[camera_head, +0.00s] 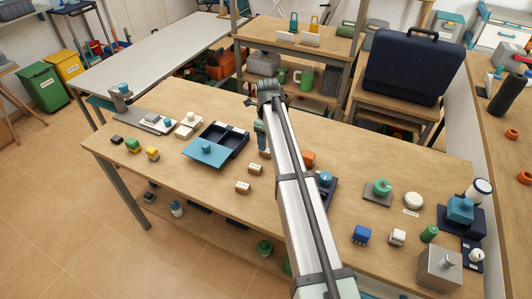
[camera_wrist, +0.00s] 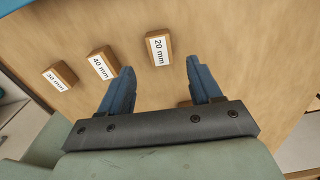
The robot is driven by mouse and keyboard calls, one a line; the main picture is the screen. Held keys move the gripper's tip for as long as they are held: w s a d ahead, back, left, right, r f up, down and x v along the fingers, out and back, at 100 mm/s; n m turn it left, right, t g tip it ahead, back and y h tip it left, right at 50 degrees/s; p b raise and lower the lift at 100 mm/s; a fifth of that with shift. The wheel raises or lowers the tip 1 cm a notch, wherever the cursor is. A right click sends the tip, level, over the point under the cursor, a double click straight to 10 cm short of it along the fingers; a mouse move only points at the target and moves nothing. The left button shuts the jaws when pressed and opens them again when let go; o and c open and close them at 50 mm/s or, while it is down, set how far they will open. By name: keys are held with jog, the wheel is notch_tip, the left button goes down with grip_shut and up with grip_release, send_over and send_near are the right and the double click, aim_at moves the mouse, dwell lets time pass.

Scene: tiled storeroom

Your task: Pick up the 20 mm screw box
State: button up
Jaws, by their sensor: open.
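The 20 mm screw box (camera_wrist: 158,48) is a small brown block with a white label reading "20 mm". In the wrist view it lies on the wooden table just beyond the fingertips, between their lines. My gripper (camera_wrist: 160,70) is open and empty, its blue fingers apart on either side of the line to the box. In the head view my gripper (camera_head: 262,138) is over the middle of the table, largely hidden by my arm. The box there seems to be the farthest of the small brown blocks (camera_head: 264,154), partly covered by my arm; its label is unreadable.
The 40 mm box (camera_wrist: 103,63) and 30 mm box (camera_wrist: 59,77) lie to the left in the wrist view. A dark tray (camera_head: 235,139) with a blue lid (camera_head: 208,153) stands left of the boxes.

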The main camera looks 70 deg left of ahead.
aim_at(266, 153)
jog(key=shift+s+a+f, duration=0.1)
jog(key=shift+a+f, duration=0.05)
jog(key=shift+f, duration=1.2)
jog(key=shift+s+a+f, duration=0.1)
jog(key=shift+f, duration=1.25)
jog(key=shift+c, duration=0.3)
jog(key=c, duration=1.1)
